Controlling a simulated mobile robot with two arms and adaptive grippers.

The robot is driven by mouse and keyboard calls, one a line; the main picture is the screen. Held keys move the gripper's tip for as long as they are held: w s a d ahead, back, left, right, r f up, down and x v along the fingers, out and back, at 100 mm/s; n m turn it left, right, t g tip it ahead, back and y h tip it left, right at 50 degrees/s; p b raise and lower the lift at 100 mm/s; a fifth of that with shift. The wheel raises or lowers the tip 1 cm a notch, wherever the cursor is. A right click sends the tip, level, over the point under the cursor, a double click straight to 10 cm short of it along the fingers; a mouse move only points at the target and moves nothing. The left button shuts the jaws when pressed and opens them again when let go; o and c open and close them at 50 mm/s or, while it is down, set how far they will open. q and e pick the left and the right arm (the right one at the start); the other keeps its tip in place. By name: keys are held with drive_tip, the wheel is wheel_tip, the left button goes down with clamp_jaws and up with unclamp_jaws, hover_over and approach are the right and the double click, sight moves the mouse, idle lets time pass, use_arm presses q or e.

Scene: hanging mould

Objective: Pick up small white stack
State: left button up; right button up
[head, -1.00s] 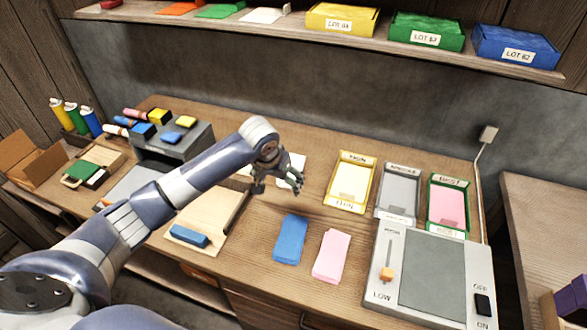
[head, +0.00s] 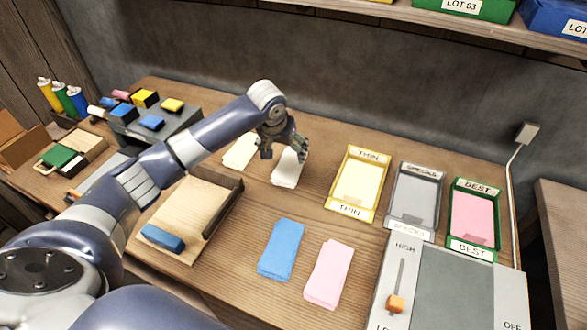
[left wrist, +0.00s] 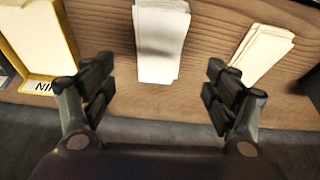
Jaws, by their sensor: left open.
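The small white stack (head: 289,168) lies on the wooden table, left of the yellow THIN tray. It also shows in the left wrist view (left wrist: 161,40), at the top centre between the fingers. My left gripper (head: 283,151) is open and empty above the stack, and hides part of it in the head view. In the left wrist view the fingertips (left wrist: 157,82) are spread wide on either side of the stack's near end, with no contact visible. My right gripper is not in view.
A cream stack (head: 240,152) lies just left of the white one. The yellow THIN tray (head: 337,210) stands to the right, then the grey (head: 391,220) and green (head: 455,243) trays. Blue (head: 281,250) and pink (head: 328,274) stacks lie in front. A wall rises behind.

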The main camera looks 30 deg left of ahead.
sight(290, 164)
use_arm(q)
drive_tip(key=x, duration=0.4)
drive_tip(key=shift+f, duration=0.1)
drive_tip(key=shift+w+p+x, duration=0.15)
drive_tip(key=shift+p+x, duration=0.15)
drive_tip(key=shift+x, duration=1.25)
drive_tip(key=shift+w+p+x, duration=0.15)
drive_tip(key=shift+p+x, duration=0.1)
drive_tip(key=shift+x, duration=1.35)
drive_tip(key=shift+s, duration=0.1)
drive_tip(key=c, duration=1.2)
